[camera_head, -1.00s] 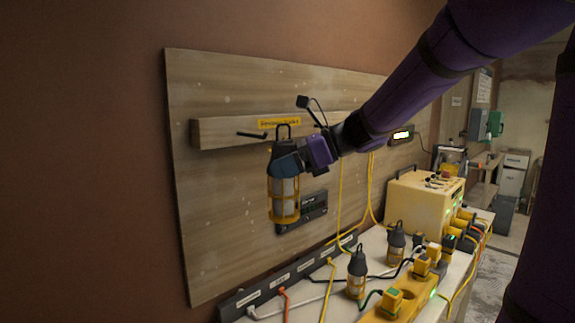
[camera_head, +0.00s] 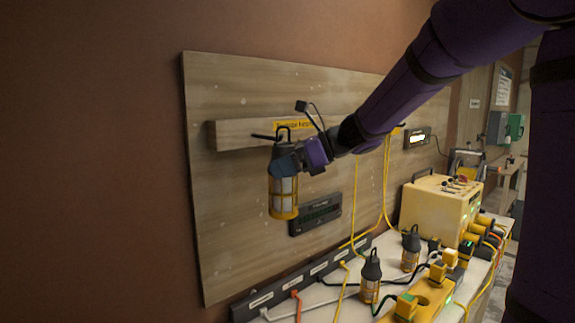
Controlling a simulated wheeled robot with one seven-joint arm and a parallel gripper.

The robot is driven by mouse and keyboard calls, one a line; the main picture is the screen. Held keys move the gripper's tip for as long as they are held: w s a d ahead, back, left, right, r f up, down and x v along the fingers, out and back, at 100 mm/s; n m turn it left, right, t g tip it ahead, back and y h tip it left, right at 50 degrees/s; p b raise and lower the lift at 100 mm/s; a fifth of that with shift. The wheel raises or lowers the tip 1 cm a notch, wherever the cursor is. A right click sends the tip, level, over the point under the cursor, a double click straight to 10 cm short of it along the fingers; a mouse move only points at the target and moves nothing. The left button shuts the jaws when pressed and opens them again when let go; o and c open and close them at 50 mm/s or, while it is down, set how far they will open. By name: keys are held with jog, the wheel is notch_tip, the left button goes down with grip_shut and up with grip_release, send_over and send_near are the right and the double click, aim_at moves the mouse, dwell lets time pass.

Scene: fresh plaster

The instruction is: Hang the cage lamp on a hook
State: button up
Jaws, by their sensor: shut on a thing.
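The cage lamp (camera_head: 283,194) has a yellow cage, a pale tube, a dark top and a wire loop above. My gripper (camera_head: 287,163) is shut on its dark upper part and holds it upright in front of the board. A dark hook (camera_head: 263,137) sticks out of the wooden rail (camera_head: 230,134). The lamp's loop (camera_head: 284,132) overlaps the hook's tip in the picture; I cannot tell whether they touch. Another hook may be hidden behind my wrist.
Two more cage lamps (camera_head: 371,278) (camera_head: 411,250) stand on the bench below. A yellow power box (camera_head: 441,208), cables and a yellow socket strip (camera_head: 430,298) crowd the bench. A dark panel (camera_head: 315,214) sits on the board (camera_head: 215,230) behind the lamp.

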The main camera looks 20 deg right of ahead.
jog(key=shift+w+a, duration=0.25)
jog(key=shift+w, duration=0.4)
jog(key=shift+w+a, duration=0.2)
jog(key=shift+w, duration=0.45)
jog(key=shift+w+a+f, duration=0.2)
jog(key=shift+w+f, duration=0.3)
jog(key=shift+f, duration=0.25)
jog(key=o, duration=1.1)
jog(key=shift+o, duration=0.2)
jog(key=shift+d, duration=0.1)
jog(key=v, duration=1)
jog(key=shift+s+d, duration=0.2)
jog(key=shift+d, duration=0.05)
